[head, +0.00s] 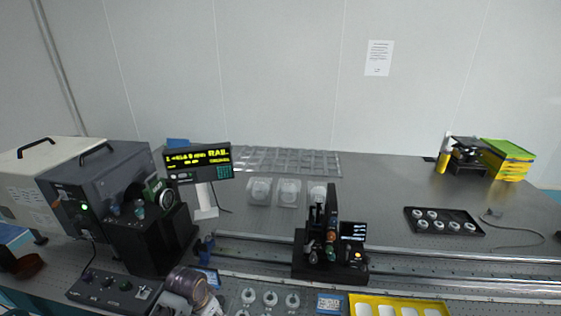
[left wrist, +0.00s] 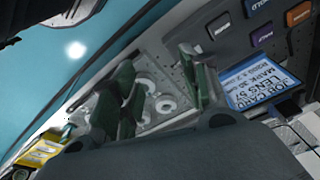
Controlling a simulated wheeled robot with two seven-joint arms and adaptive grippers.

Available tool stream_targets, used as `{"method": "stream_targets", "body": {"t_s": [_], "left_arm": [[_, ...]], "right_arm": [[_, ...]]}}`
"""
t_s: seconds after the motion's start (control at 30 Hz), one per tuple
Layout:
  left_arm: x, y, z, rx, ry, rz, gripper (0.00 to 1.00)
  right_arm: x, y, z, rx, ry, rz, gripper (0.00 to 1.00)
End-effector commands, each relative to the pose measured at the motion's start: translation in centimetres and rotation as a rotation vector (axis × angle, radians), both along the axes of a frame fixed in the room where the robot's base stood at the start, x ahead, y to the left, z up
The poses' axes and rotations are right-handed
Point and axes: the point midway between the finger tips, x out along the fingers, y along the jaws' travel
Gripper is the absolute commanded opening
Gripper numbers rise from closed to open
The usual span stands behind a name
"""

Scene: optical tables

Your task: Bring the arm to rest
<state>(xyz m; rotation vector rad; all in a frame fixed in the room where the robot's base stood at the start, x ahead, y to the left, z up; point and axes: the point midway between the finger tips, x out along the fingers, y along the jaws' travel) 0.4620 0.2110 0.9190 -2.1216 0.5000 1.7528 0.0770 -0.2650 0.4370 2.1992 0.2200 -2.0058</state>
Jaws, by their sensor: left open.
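In the left wrist view my left gripper (left wrist: 160,78) has its two dark green fingers spread apart, with nothing held between them. Beyond the fingers lies a grey plate with white rings (left wrist: 165,104), and a blue job card (left wrist: 262,82) is to the right of them. In the head view a rounded grey and brownish part of my left arm (head: 190,284) shows at the bottom, near the control box; its fingertips cannot be made out there. My right gripper is in neither view.
A black control box (head: 115,287) stands left of my arm. A rail (head: 430,271) crosses the table, carrying a black optics mount (head: 328,262). A yellow tray (head: 398,300) is at the front. A display (head: 198,161) stands behind.

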Motion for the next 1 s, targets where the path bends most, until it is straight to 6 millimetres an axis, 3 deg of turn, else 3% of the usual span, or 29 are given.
{"method": "stream_targets", "body": {"t_s": [0.6, 1.0], "left_arm": [[-9.2, -0.1, 2.1, -0.042, -0.077, 0.197, 0.45], [-12.2, 0.7, 3.8, -0.047, -0.108, 0.283, 0.45]], "right_arm": [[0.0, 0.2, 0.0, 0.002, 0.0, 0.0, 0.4], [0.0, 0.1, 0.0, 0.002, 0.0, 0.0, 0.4]]}}
